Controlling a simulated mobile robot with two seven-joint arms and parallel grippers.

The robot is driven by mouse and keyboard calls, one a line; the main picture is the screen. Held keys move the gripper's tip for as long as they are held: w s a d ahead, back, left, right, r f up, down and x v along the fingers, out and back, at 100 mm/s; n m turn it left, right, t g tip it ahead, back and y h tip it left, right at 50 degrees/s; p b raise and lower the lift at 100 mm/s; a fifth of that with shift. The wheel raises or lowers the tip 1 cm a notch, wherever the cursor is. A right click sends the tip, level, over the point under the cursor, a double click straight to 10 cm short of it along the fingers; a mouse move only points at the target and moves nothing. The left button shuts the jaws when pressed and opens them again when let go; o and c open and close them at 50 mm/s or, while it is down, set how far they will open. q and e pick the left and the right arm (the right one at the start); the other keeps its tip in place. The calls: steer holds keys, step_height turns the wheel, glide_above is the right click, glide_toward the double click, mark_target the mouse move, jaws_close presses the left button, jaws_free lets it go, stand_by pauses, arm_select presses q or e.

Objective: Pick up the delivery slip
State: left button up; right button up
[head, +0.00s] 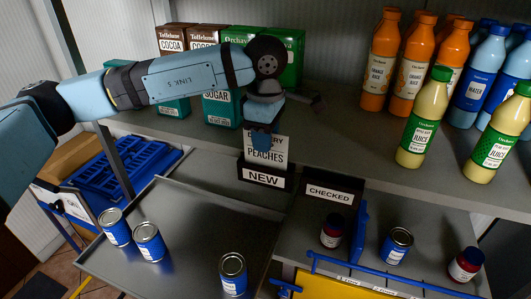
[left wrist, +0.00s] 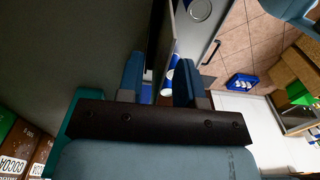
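The delivery slip (head: 276,152) is a white card reading "PEACHES", its upper line partly covered by my gripper. It stands upright at the shelf's front edge, just above a black holder labelled "NEW" (head: 263,178). My left gripper (head: 262,138) reaches over the shelf from the left, with its fingertips in front of the slip's upper left part. In the left wrist view its two blue fingers (left wrist: 158,82) are apart with a clear gap. I cannot tell whether the slip lies between them. My right gripper is not in view.
A second holder labelled "CHECKED" (head: 330,191) is at the right. Cocoa (head: 172,38) and sugar packs (head: 221,109) stand behind my arm. Juice (head: 424,118) and water bottles stand on the shelf at right. Several blue cans (head: 232,272) stand below on a grey tray (head: 190,225).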

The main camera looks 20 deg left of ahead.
arm_select(q)
steer(key=shift+f, duration=0.8)
jaws_close()
steer(key=shift+r, duration=0.15)
